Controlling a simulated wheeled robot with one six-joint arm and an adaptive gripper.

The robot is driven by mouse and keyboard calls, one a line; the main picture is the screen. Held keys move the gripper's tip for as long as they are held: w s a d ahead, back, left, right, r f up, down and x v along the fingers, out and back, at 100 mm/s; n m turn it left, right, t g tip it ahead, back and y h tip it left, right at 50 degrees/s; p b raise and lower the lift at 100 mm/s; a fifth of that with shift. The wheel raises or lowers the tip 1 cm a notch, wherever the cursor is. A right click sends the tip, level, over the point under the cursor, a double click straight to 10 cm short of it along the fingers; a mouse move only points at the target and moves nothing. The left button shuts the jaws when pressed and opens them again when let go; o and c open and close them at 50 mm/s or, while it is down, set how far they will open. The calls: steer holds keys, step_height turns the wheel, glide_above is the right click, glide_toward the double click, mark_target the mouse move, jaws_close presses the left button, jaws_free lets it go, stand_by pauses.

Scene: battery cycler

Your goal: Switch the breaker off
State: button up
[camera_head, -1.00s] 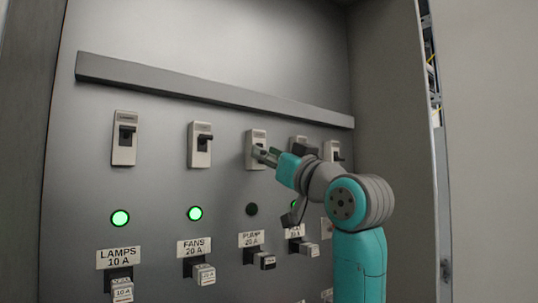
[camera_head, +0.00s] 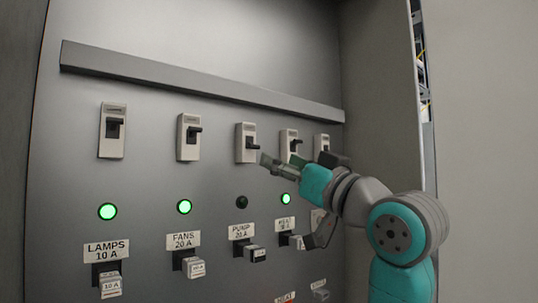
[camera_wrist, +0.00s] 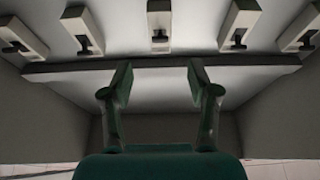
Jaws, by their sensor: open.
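A row of white breakers with dark levers is on the grey panel (camera_head: 140,185). The round lamp (camera_head: 242,202) under the pump breaker is dark. My gripper (camera_head: 274,165) is open and empty, in front of the panel, just right of and below the pump breaker in the picture. In the wrist view, the fingers (camera_wrist: 160,85) are spread apart, with the breakers beyond them.
A long grey bar (camera_head: 200,84) runs above the breakers. Green lamps (camera_head: 107,211) are lit under the lamps, fans and fourth breakers. Labels and small plug-like blocks (camera_head: 110,285) stick out lower down. The cabinet's side wall (camera_head: 380,110) stands at right.

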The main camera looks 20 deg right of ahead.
steer(key=v, duration=0.3)
steer(key=shift+s, duration=0.1)
steer(key=shift+f, duration=0.1)
stand_by(0.3)
